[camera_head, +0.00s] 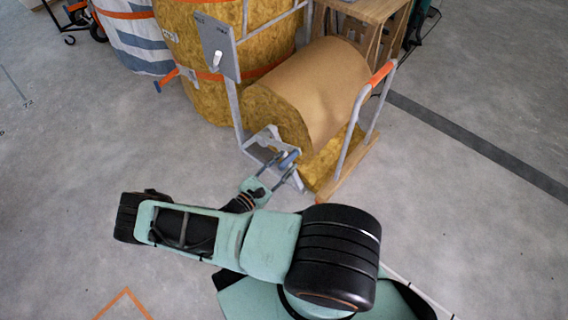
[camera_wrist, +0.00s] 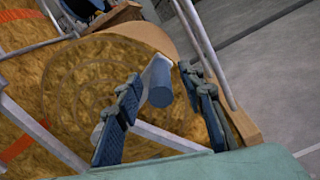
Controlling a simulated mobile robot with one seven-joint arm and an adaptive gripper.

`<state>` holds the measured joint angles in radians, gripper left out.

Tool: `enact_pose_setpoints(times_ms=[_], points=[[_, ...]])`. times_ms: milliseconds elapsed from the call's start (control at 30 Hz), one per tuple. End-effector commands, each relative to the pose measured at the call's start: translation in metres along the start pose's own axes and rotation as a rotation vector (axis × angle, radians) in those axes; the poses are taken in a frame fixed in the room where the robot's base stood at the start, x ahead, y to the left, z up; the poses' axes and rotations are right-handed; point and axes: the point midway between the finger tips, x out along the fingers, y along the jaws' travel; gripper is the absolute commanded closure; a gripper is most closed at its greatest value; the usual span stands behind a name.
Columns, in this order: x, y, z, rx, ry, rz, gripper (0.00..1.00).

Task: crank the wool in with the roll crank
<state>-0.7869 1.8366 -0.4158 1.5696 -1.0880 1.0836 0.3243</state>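The wool roll (camera_head: 318,88), wrapped in brown paper with a yellow spiral end, lies in a grey metal frame; its end also shows in the wrist view (camera_wrist: 75,95). The roll crank has a blue-grey cylindrical handle (camera_wrist: 160,86), seen small in the head view (camera_head: 289,159), low in front of the roll's end. My gripper (camera_head: 284,170) is at the crank. In the wrist view its two dark padded fingers (camera_wrist: 160,78) stand apart on either side of the handle, with gaps visible. The crank's hub is partly hidden.
A grey plate with a lever (camera_head: 217,48) stands on the frame's left post. An orange-gripped handrail (camera_head: 381,73) rises at the right. Large strapped wool bales (camera_head: 205,85) stand behind, with a wooden stand (camera_head: 372,12). The floor in front is clear.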

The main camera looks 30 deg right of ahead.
Motion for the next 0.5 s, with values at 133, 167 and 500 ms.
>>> enact_pose_setpoints(times_ms=[133, 167, 500], points=[[-0.010, 0.001, 0.000, 0.001, 0.002, 0.002, 0.64], [-0.015, 0.001, 0.000, 0.001, 0.002, 0.002, 0.64], [-0.085, 0.001, -0.001, 0.001, 0.002, 0.002, 0.64]])
